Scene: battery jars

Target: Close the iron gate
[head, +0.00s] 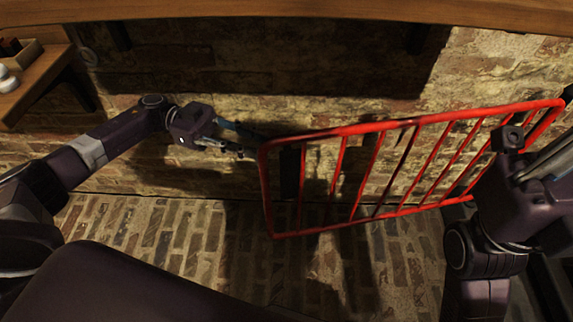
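The iron gate (345,132) is a red frame with several upright bars. It stands out in front of the brick wall and spans from the middle of the head view to the right edge. My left gripper (252,146) is just left of the gate's left end, near its upper corner. Its fingers look spread and hold nothing; I cannot tell whether one touches the frame. My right gripper (550,165) is at the right edge, in front of the gate's right part and hiding some of it. Its fingertips are not clear.
A wooden shelf (290,10) runs along the top of the view. Another wooden shelf (42,75) with small items is at the upper left. The brick wall (200,85) is close behind the gate. The brick floor (160,235) below is clear.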

